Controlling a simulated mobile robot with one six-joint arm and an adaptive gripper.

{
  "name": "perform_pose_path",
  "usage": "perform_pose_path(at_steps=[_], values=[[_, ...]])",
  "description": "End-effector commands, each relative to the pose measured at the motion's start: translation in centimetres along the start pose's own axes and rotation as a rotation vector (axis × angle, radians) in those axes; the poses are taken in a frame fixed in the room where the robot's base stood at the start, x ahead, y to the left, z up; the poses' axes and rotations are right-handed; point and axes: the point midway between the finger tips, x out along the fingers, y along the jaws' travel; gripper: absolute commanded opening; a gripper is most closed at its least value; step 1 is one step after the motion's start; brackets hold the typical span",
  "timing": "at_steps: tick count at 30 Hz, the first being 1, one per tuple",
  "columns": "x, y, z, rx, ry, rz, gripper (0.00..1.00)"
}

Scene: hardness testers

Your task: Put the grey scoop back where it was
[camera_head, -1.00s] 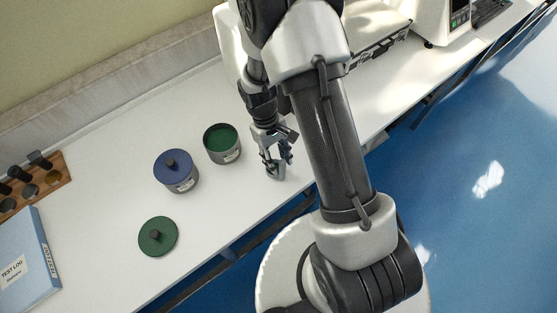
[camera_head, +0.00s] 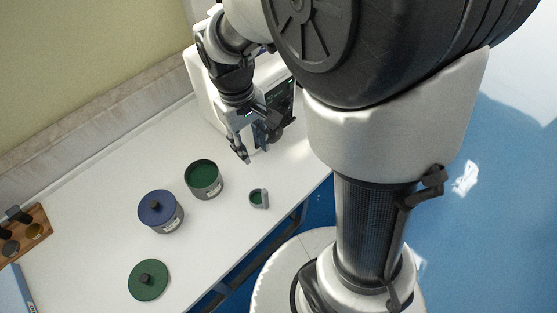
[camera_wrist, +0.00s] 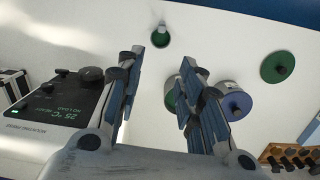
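The grey scoop (camera_head: 265,198) sits on the white bench near its front edge, with green inside it. It also shows in the wrist view (camera_wrist: 160,41), small and apart from my fingers. My gripper (camera_head: 255,150) is above the bench, up and behind the scoop, and holds nothing. In the wrist view my gripper (camera_wrist: 160,68) has its two fingers spread wide. An open grey canister with green inside (camera_head: 206,188) stands left of the scoop. In the wrist view my right finger partly hides the canister (camera_wrist: 171,103).
A blue-lidded canister (camera_head: 163,219) stands left of the open one. A green lid (camera_head: 148,281) lies in front of it. A wooden rack (camera_head: 30,236) is at the far left.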

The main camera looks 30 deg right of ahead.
Motion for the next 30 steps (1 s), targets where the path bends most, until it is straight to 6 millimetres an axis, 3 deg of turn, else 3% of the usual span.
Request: perform_pose_path(at_steps=[1,3,10,15,18,30], values=[[-2.3,0.0,1.3,0.021,0.052,0.003,0.34],[-4.6,-0.1,3.0,0.050,0.110,0.004,0.34],[-9.6,-0.9,9.5,0.137,0.298,0.003,0.34],[-10.9,-1.6,13.1,0.186,0.408,-0.002,0.34],[-11.1,-1.8,14.3,0.203,0.446,-0.004,0.34],[-11.1,-2.0,15.1,0.214,0.469,-0.006,0.34]])
